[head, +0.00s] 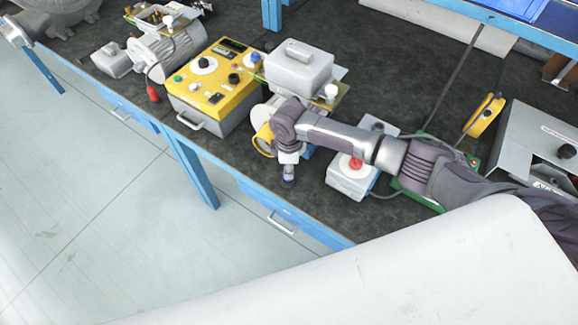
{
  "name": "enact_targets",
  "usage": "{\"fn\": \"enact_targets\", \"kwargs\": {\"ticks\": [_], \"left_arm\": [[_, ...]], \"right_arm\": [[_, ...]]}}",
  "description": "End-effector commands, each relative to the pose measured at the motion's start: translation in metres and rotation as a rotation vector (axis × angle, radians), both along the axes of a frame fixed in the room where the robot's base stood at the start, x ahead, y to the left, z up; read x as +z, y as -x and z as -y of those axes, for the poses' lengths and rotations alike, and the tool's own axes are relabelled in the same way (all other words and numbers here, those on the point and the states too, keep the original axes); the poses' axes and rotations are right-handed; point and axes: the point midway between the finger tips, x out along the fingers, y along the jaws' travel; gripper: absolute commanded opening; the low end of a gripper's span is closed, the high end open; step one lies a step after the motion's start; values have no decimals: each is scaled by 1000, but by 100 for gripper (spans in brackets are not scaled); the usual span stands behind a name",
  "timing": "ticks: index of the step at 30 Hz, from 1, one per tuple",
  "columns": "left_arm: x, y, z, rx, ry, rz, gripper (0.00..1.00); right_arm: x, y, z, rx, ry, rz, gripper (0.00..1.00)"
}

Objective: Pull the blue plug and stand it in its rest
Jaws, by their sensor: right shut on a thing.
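My right gripper (288,181) points down near the front edge of the bench, in front of the white-and-yellow blower unit. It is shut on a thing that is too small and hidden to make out. I cannot clearly tell the blue plug or its rest. A small blue part (255,57) shows at the back right corner of the yellow control box (214,85). I cannot tell if it is the plug. My left gripper is not in view.
A grey box with a red button (347,178) stands right of the gripper, under my right arm. A motor (165,52) stands left of the control box. A metal case (540,140) stands at the right. Dark bench top (400,50) is clear at the back.

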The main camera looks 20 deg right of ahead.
Motion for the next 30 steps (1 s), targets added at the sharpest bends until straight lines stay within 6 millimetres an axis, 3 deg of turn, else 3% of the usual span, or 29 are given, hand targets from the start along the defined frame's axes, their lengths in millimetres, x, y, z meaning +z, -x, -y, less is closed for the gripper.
{"fn": "enact_targets", "kwargs": {"ticks": [30], "left_arm": [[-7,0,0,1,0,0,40]], "right_arm": [[-12,0,0,1,0,0,0]]}}
